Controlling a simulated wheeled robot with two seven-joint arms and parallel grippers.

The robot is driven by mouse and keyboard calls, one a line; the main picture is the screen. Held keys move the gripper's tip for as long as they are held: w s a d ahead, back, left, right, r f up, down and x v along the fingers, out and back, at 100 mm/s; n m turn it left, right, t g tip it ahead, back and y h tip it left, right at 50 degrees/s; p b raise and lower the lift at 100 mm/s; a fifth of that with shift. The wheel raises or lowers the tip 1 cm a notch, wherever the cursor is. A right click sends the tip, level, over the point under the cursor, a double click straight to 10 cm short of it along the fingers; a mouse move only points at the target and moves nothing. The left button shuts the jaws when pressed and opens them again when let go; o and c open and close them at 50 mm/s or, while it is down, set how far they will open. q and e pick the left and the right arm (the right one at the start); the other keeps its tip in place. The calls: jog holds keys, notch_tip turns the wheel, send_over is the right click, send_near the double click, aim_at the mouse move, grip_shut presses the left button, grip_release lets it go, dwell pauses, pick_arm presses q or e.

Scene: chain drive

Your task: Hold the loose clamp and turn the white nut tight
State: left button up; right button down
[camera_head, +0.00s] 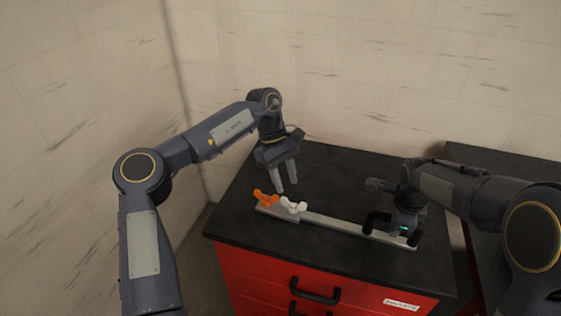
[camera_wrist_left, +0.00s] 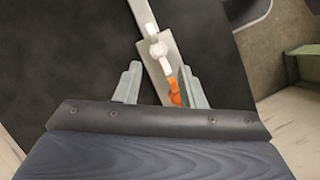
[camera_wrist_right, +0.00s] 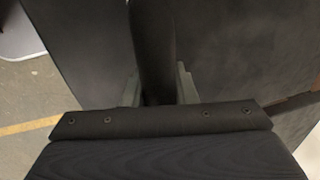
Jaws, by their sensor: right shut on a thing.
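The white nut (camera_head: 293,205) is winged and sits on a light grey bar (camera_head: 335,224), just right of an orange winged nut (camera_head: 266,198) at the bar's left end. My left gripper (camera_head: 287,186) is open and empty above this end. In the left wrist view, the orange nut (camera_wrist_left: 175,90) shows near the right finger, and the white nut (camera_wrist_left: 158,49) lies beyond the fingertips. My right gripper (camera_head: 402,232) is at the bar's right end, shut on a dark bar-like part (camera_wrist_right: 153,50). I cannot tell whether this part belongs to the clamp.
The bar lies on the black top (camera_head: 330,170) of a red drawer cabinet (camera_head: 262,280) with black handles. Another dark surface (camera_head: 500,165) stands at the right. Pale walls rise at the back and left. The top behind the bar is clear.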

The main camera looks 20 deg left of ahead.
pick_arm(q)
jog(key=v, duration=0.6)
jog(key=shift+r, duration=0.2)
pick_arm(e)
jog(key=shift+a, duration=0.1)
pick_arm(q)
jog(key=shift+w+a, duration=0.1)
pick_arm(e)
jog(key=c, duration=1.1)
grip_release()
